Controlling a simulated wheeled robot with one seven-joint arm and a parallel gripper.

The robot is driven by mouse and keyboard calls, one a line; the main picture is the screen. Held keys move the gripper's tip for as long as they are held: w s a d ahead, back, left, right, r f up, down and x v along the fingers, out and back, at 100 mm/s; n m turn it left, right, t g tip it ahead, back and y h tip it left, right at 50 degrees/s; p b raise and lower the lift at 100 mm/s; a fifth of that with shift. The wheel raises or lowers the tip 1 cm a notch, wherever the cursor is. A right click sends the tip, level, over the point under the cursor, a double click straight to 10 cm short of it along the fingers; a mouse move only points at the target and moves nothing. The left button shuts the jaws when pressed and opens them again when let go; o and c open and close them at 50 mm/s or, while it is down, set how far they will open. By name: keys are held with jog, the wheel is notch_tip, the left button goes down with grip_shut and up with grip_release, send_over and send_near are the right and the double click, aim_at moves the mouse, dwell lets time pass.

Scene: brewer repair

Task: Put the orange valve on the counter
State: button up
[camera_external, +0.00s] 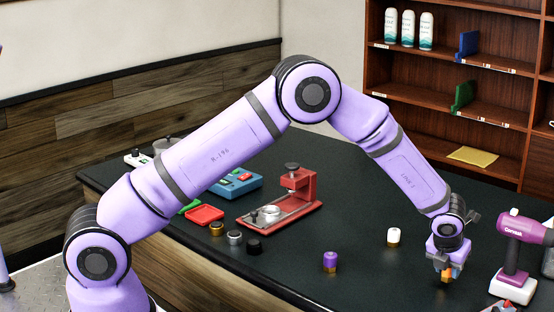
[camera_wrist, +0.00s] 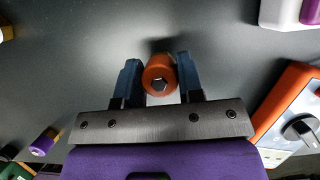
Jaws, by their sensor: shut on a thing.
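The orange valve (camera_wrist: 158,74) is between the two dark blue fingers of my gripper (camera_wrist: 160,82) in the wrist view, its round end with a dark hexagonal hole facing the camera. My gripper (camera_external: 446,272) is shut on it, pointing down over the right part of the dark counter (camera_external: 370,285). In the camera_external view only a small part of the orange valve (camera_external: 456,271) shows beside the fingers. It is at or just above the counter top; I cannot tell whether it touches.
A purple drill (camera_external: 519,240) on a white base stands close right. A white-topped valve (camera_external: 393,237) and a purple valve (camera_external: 330,261) stand left of my gripper. A red press (camera_external: 290,205) is farther back. An orange-sided device with a knob (camera_wrist: 290,105) shows in the wrist view.

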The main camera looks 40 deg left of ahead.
jog(key=shift+f, duration=0.6)
jog(key=shift+f, duration=0.1)
jog(key=o, duration=1)
jog(key=v, duration=1.2)
jog(key=s+a+r+n+y, duration=0.1)
jog(key=s+a+r+n, duration=0.5)
jog(key=a+r+n, duration=0.45)
jog(key=s+a+r+n, duration=0.5)
jog(key=a+r+n, duration=0.2)
jog(key=a+r, duration=0.7)
jog(key=s+a+r+n, duration=0.2)
jog(key=s+a+n, duration=0.7)
jog(key=s+a, duration=0.45)
jog(key=s+a+n, duration=0.1)
jog(key=s+n, duration=0.2)
jog(key=s, duration=0.1)
jog(key=s+a+f+n, duration=0.1)
jog(key=s+n, duration=0.2)
jog(key=s, duration=0.2)
jog(key=s+a+f+n+h, duration=0.1)
jog(key=s+n, duration=0.2)
jog(key=s, duration=0.2)
jog(key=shift+a+n+t, duration=0.25)
jog(key=shift+a+t, duration=0.05)
jog(key=shift+t, duration=0.1)
